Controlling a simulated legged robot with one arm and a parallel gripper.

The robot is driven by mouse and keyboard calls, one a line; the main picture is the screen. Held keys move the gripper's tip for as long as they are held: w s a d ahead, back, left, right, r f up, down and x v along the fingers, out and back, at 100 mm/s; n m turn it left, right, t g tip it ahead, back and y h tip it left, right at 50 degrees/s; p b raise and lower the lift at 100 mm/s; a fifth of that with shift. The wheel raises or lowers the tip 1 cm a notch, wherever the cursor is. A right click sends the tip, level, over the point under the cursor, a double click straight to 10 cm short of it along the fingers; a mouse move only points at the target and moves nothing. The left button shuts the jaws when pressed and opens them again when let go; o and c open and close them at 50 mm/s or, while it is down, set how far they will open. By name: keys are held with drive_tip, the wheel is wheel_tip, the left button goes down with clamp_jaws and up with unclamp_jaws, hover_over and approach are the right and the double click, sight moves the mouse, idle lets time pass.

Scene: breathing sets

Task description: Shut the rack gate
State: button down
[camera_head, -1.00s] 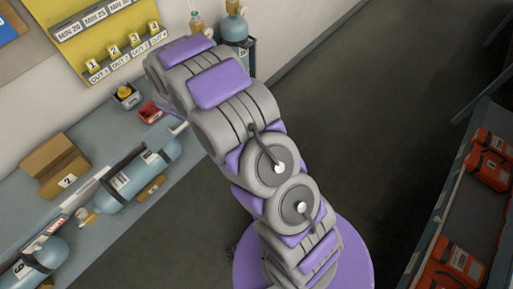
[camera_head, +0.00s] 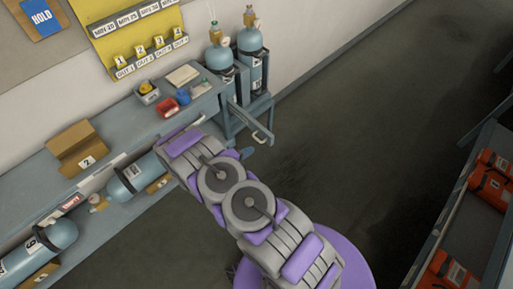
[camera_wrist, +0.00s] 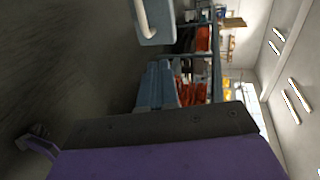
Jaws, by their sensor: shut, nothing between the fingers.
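The cylinder rack (camera_head: 232,125) stands against the wall past the end of the bench in the head view. It holds two blue cylinders (camera_head: 250,38). Its gate (camera_head: 250,122) is a grey bar swung out from the rack front, with a pale handle (camera_head: 263,135) near its free end. In the wrist view a grey-blue panel, probably the gate (camera_wrist: 160,32), shows at the top with a pale handle (camera_wrist: 145,18). My gripper (camera_wrist: 38,143) is shut and empty, apart from that handle.
A shelf with orange cases (camera_head: 490,182) stands at the right. The floor (camera_head: 345,125) between is clear.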

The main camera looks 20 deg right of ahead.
drive_tip(key=b, duration=0.2)
approach(269, 140)
drive_tip(key=x, duration=0.4)
drive_tip(key=shift+d+f, duration=0.1)
drive_tip(key=shift+d, duration=0.05)
drive_tip(key=shift+x, duration=1)
drive_tip(key=shift+w+d, duration=0.1)
